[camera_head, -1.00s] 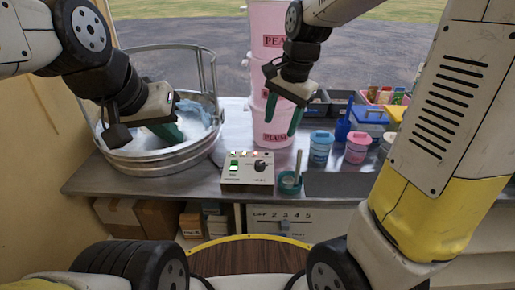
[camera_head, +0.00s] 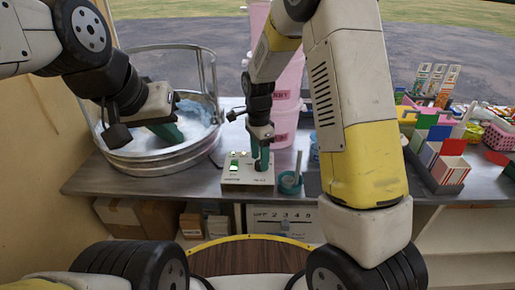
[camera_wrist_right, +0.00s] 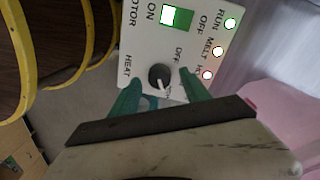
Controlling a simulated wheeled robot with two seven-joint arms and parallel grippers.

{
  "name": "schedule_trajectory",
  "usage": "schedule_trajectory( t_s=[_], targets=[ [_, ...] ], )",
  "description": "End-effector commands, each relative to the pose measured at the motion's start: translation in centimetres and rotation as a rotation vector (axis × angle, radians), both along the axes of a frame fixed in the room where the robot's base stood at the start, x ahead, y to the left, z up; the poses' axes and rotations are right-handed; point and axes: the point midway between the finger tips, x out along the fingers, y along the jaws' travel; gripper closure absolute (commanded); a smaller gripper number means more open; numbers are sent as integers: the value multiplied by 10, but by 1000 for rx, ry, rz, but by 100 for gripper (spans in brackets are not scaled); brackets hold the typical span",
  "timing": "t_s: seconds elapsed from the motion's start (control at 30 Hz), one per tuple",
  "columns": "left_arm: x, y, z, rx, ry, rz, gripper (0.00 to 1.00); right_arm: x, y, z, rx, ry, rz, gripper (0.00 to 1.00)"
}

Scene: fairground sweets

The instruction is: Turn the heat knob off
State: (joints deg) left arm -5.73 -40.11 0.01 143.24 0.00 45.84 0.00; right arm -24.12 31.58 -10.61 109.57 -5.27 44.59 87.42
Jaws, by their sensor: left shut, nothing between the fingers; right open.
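The heat knob (camera_wrist_right: 158,75) is a small black dial on the white control box (camera_head: 240,183), which stands at the counter's front. In the right wrist view its white pointer faces away from the OFF print; the label by the pointer is partly hidden. My right gripper (camera_wrist_right: 160,92) is open, its green fingers on either side of the knob with gaps visible. In the head view my right gripper (camera_head: 262,160) hides the knob. Lights beside RUN and MELT and a third, partly covered label are lit. My left gripper (camera_head: 167,132) is shut and empty over the metal drum (camera_head: 150,165).
A green-and-white switch (camera_wrist_right: 178,18) sits on the box by the ON print. A teal cup with a stick (camera_head: 290,182) stands close right of the box. Pink tubs (camera_head: 284,122) stand behind. A rack of coloured boxes (camera_head: 445,168) is at the right.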

Motion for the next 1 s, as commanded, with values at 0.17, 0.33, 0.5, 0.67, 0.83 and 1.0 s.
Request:
schedule_trajectory(
  t_s=[0.17, 0.33, 0.5, 0.67, 0.83, 1.0],
  targets=[
    [0, 0, 0, 0, 0, 0, 100, -1, 0, -11, 0, 0, 0, 45],
    [0, 0, 0, 0, 0, 0, 100, 0, 0, -12, 0, -1, 0, 45],
    [0, 0, 0, 0, 0, 0, 100, -1, 0, -11, 0, -1, 0, 64],
    [0, 0, 0, 0, 0, 0, 100, 0, 0, -11, 1, -1, 0, 96],
    [0, 0, 0, 0, 0, 0, 100, 0, 0, -11, 1, -1, 3, 100],
    [0, 0, 0, 0, 0, 0, 100, 0, 0, -11, 1, -1, 32, 100]
  ],
)
